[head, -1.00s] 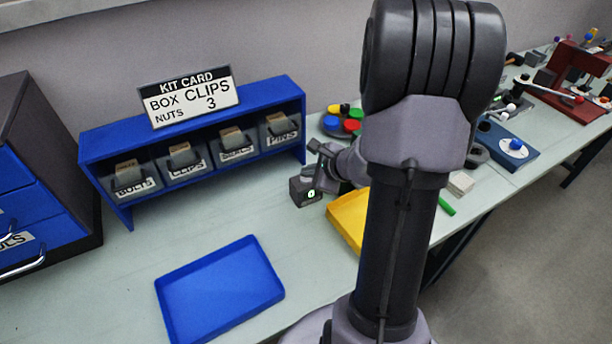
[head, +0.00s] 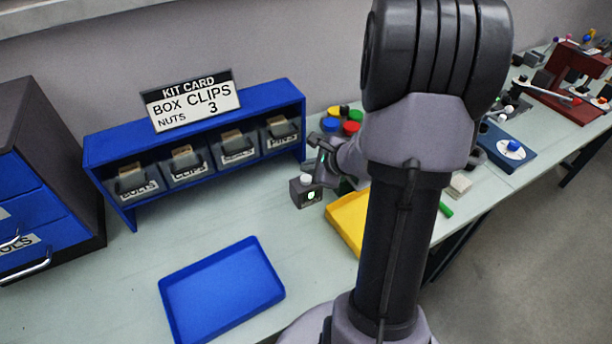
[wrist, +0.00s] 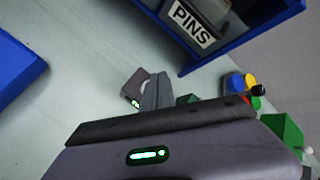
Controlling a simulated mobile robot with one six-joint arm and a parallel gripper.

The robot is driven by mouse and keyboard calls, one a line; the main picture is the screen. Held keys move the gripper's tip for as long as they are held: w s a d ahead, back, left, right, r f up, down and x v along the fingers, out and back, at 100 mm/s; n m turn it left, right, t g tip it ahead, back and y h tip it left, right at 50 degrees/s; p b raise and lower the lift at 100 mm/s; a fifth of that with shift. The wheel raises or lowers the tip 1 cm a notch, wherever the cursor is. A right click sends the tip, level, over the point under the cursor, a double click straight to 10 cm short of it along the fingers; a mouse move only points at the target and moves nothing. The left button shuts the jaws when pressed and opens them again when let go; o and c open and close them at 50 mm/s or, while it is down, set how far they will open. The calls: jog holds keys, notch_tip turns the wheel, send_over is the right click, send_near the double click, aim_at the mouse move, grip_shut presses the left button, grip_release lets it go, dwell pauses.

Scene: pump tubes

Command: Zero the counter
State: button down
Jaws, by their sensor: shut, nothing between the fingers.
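The counter (head: 304,196) is a small dark grey box on the bench, with a lit green display on its front and a white button (head: 306,178) on top. The digit on the display is too small to read surely. My gripper (head: 319,176) is shut and empty, close to the right of the counter in the head view. The button shows clear of the fingers. In the wrist view the counter (wrist: 134,88) lies just left of my fingertips (wrist: 155,82), partly hidden by them. Whether they touch the counter cannot be told.
A blue rack (head: 205,120) with labelled bins stands behind, under a kit card (head: 190,100). A blue tray (head: 222,290) lies in front and a yellow tray (head: 345,220) lies to the right. Coloured round pieces (head: 342,122) sit behind my arm. The bench left of the counter is clear.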

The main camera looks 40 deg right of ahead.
aim_at(308, 180)
notch_tip(308, 180, up, 4)
jog(key=p, duration=0.2)
jog(key=shift+r+p, duration=0.2)
jog(key=shift+p, duration=0.2)
jog(key=shift+f, duration=0.1)
